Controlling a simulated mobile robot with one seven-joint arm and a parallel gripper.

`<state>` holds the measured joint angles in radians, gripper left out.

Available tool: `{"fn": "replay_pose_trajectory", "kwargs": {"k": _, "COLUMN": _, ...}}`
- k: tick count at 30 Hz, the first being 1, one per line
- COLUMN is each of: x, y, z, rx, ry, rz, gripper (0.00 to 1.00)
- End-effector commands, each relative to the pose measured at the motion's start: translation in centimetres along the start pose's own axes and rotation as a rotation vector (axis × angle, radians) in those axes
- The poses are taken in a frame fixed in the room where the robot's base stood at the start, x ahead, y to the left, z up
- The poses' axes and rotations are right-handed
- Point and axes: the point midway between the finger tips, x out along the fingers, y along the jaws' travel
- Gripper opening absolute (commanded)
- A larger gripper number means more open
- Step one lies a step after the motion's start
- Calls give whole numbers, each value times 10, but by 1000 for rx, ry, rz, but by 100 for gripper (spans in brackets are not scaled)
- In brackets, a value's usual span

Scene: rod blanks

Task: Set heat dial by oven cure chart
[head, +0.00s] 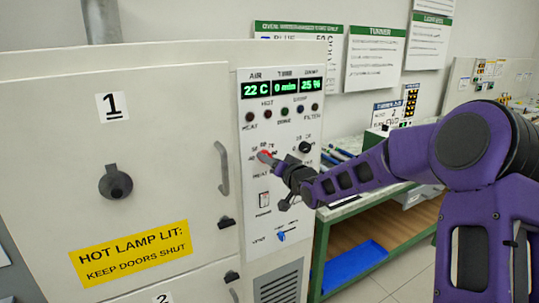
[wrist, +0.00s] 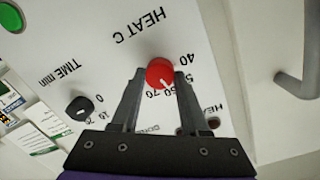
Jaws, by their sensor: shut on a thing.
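The red heat dial (head: 265,156) is on the oven's control panel (head: 255,212). In the wrist view the dial (wrist: 159,72) sits between my fingertips, under upside-down "HEAT C" lettering. My gripper (wrist: 160,78) is shut on it. A white pointer mark on the dial points down and slightly right, near the 60. The numbers 40 and 70 also show; the 50 is partly hidden by a finger. The oven chart (head: 300,30) on the wall has a green header and a partly readable "BLUE" line; the panel's top hides its lower part.
The panel display (head: 285,88) reads 22 C, 0 min and 25 %. The black time dial (wrist: 80,107) is beside the heat dial. A door handle (head: 222,168) stands out left of the panel. A green-edged bench (head: 345,210) is at the right.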

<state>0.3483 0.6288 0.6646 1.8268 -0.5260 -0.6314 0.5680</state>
Motion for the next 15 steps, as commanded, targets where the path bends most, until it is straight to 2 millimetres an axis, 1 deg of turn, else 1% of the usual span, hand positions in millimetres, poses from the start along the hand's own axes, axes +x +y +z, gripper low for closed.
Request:
{"fn": "replay_pose_trajectory", "kwargs": {"k": 6, "x": 0, "y": 1, "z": -1, "rx": 134, "ry": -9, "rz": -6, "gripper": 0}}
{"fn": "replay_pose_trajectory", "kwargs": {"k": 15, "x": 0, "y": 1, "z": 0, "rx": 227, "ry": -14, "rz": -12, "gripper": 0}}
